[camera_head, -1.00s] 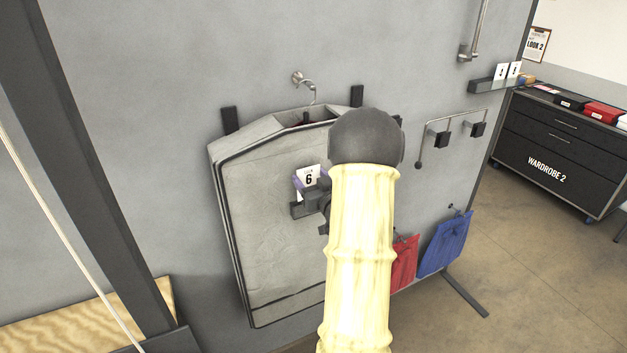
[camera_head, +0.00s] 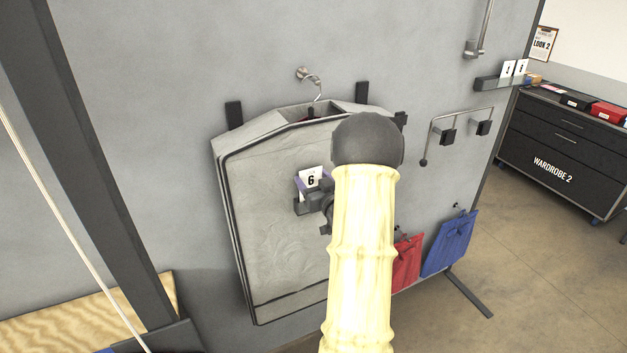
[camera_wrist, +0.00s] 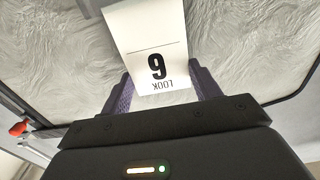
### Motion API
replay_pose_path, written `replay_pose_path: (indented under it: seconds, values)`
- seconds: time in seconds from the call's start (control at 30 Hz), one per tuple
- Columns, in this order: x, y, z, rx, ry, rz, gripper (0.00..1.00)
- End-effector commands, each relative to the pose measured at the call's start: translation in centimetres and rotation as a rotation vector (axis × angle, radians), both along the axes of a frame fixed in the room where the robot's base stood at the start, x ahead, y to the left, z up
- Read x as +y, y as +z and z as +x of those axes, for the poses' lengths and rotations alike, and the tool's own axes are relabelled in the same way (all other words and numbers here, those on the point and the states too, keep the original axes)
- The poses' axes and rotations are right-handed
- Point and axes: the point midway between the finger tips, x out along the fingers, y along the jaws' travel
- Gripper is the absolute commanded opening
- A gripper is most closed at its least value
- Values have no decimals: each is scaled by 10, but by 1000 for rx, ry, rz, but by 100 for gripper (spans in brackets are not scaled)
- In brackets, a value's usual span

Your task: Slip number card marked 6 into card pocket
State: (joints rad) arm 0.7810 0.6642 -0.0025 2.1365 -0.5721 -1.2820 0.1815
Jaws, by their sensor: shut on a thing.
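The white number card marked 6 (camera_head: 311,179) is upright in front of a grey garment bag (camera_head: 270,255) hanging on the grey panel. My gripper (camera_head: 307,197) is shut on the card near its lower end. In the wrist view the card (camera_wrist: 148,40) appears upside down, with "LOOK" beside the 6, between the purple finger pads of my gripper (camera_wrist: 164,90). The bag's pale, wrinkled face lies behind it. I cannot make out a card pocket; my arm covers the right part of the bag. Whether the card touches the bag, I cannot tell.
A hook (camera_head: 308,76) holds the bag by its hanger. Red (camera_head: 406,262) and blue (camera_head: 449,242) cloth pouches hang to the right, below a rail (camera_head: 462,120). A small ledge (camera_head: 499,82) holds two other cards. A black drawer cabinet (camera_head: 560,150) stands at far right.

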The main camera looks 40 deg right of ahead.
Motion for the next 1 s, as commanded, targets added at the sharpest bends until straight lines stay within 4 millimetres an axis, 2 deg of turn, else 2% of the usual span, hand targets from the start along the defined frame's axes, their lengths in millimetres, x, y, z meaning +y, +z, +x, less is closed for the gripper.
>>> replay_pose_path:
  seconds: [0.6,1.0]
  values:
    - [0,-23,0,0,0,0,41]
    - [0,-24,0,0,0,0,41]
